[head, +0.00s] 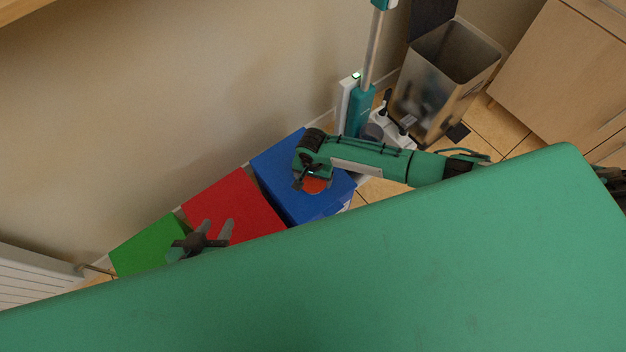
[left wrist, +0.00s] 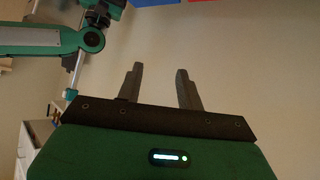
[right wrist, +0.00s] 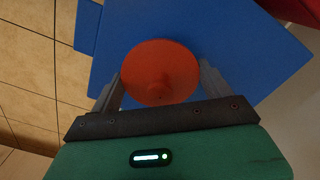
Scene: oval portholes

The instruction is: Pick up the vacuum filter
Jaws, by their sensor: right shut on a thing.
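The vacuum filter, an orange-red round disc with a small raised middle, shows in the right wrist view (right wrist: 160,72) and partly in the head view (head: 316,185). My right gripper (right wrist: 160,80) has a finger on each side of the disc and is shut on it, above the blue box (head: 280,175). I cannot tell whether the disc still touches the box. My left gripper (left wrist: 161,80) is open and empty. In the head view it hangs (head: 214,230) in front of the red box (head: 235,200).
A green box (head: 145,243) stands left of the red one along the wall. A teal stick vacuum (head: 361,108) stands by the wall, with a see-through bin (head: 440,80) beside it. Wooden cabinets (head: 565,75) are at the right. My green body hides the lower part.

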